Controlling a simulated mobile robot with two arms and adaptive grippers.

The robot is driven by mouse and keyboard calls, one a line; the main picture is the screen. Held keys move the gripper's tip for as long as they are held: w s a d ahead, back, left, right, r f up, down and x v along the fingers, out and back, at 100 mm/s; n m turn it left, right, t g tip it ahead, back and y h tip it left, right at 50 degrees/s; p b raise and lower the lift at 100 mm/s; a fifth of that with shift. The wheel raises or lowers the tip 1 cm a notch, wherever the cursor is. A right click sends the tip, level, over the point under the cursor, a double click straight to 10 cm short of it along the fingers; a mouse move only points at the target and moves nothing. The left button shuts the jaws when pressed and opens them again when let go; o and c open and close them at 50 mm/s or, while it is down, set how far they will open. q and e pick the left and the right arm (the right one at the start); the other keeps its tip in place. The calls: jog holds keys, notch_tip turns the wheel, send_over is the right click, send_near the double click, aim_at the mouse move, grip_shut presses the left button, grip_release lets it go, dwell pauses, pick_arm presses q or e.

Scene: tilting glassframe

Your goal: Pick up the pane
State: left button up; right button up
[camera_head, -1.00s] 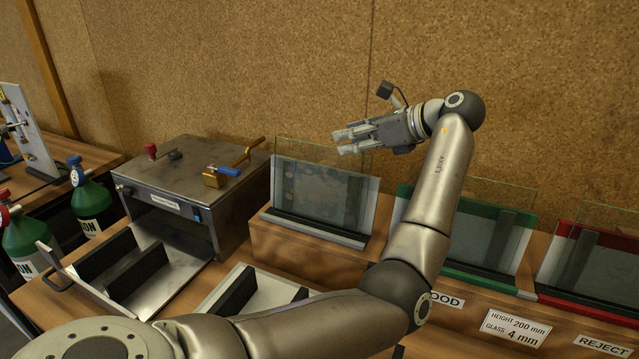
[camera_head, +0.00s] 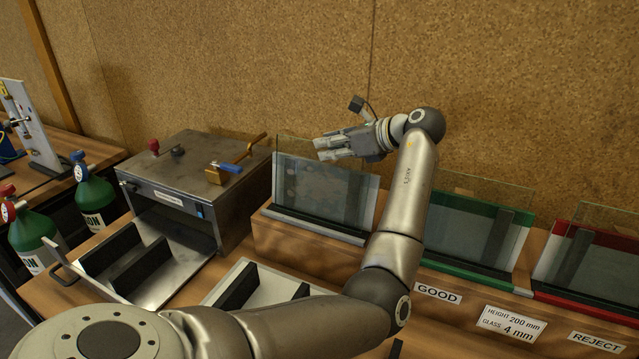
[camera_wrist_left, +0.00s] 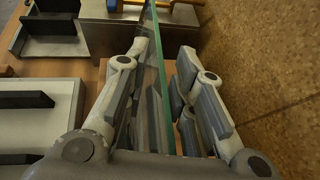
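A clear glass pane (camera_head: 294,180) stands upright in the grey-and-black rack at the left end of the wooden bench. My left gripper (camera_head: 327,147) is at the pane's top edge, and its fingers point left. In the left wrist view the pane's green edge (camera_wrist_left: 172,75) runs between the two sets of fingers, which are spread apart with a gap visible on the right. The gripper is open and does not grip the pane. My right gripper is not in view.
A green rack (camera_head: 470,274) labelled GOOD and a red rack (camera_head: 590,306) labelled REJECT, each with glass, stand to the right. A metal box (camera_head: 200,180) with a lever and an open tray stands left. A corkboard wall (camera_head: 250,60) rises close behind.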

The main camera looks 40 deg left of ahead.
pick_arm(q)
grip_shut()
jog(key=shift+r, duration=0.1)
jog(key=shift+r, duration=0.15)
jog(key=shift+r, duration=0.15)
